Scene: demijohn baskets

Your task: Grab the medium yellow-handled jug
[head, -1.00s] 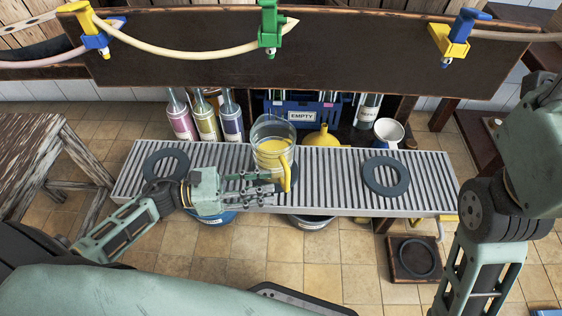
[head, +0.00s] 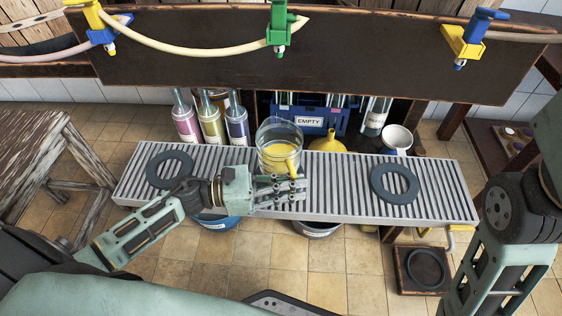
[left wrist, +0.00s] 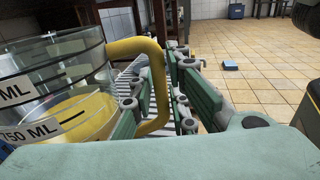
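A clear jug (head: 279,142) with yellow liquid and a yellow handle stands upright on the slatted grey bench (head: 340,185). My left gripper (head: 282,189) is at the near side of the jug. Its fingers (left wrist: 165,95) are open, one on each side of the handle, with a gap towards the right finger. My right arm shows at the right edge, but its gripper is out of view.
Dark rings lie on the bench at left (head: 169,169) and right (head: 394,183). A wooden table (head: 45,150) stands at left.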

